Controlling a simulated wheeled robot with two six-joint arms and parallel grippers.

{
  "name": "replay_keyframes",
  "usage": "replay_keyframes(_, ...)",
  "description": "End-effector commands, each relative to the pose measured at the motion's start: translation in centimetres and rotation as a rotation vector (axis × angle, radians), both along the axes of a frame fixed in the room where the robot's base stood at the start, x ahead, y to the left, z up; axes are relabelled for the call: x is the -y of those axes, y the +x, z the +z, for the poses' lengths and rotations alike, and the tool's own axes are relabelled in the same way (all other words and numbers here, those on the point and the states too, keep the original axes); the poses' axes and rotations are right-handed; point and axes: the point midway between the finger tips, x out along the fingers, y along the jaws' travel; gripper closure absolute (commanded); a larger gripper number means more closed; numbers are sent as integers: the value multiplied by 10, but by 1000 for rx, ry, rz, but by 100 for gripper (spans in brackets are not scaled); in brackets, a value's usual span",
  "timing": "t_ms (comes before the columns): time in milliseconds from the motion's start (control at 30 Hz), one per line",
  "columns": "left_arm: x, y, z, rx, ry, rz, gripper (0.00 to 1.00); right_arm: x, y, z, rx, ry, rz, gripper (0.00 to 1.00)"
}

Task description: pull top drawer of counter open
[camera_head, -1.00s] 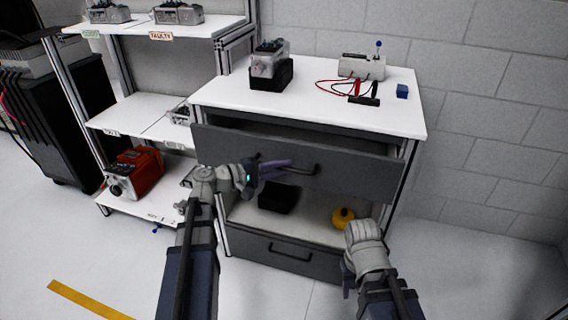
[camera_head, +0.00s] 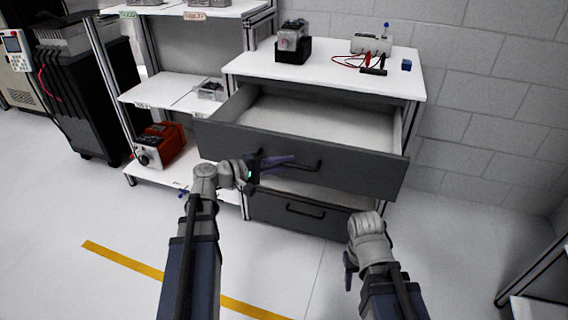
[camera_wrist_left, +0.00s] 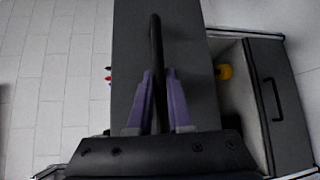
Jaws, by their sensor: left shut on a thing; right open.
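The counter (camera_head: 325,72) has a white top and grey drawers. Its top drawer (camera_head: 355,168) is pulled well out, and its pale, empty-looking inside shows. My left gripper (camera_head: 285,162) is at the dark bar handle (camera_head: 312,166) on that drawer's front. In the left wrist view its two purple fingers (camera_wrist_left: 158,100) lie on either side of the handle (camera_wrist_left: 156,50), shut on it. My right gripper (camera_head: 349,272) hangs low to the right, in front of the counter and apart from it; its fingers are mostly hidden by its own hand, and it is open.
On the counter top stand a device in a black holder (camera_head: 293,48), a meter with leads (camera_head: 371,44) and a blue cube (camera_head: 406,65). A shelf rack (camera_head: 165,90) stands left. The floor in front is clear, with a yellow stripe (camera_head: 140,264).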

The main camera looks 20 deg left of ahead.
Motion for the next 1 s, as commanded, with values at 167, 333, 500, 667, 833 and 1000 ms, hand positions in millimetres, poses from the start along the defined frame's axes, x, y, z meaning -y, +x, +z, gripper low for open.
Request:
replay_keyframes(167, 0, 0, 0, 1, -1, 0, 100, 0, 0, 0, 0, 0, 0, 50)
replay_keyframes(333, 0, 0, 0, 0, -1, 0, 80, 0, 0, 0, 0, 0, 0, 50)
replay_keyframes(500, 0, 0, 0, 0, -1, 0, 61, 0, 0, 0, 0, 0, 0, 50)
replay_keyframes(667, 0, 0, 0, 0, -1, 0, 53, 0, 0, 0, 0, 0, 0, 50)
replay_keyframes(833, -1, 0, 1, 0, -1, 0, 53, 0, 0, 0, 0, 0, 0, 50)
replay_keyframes(1000, -15, -13, 4, 1, -1, 4, 53, 0, 0, 4, 0, 0, 0, 50)
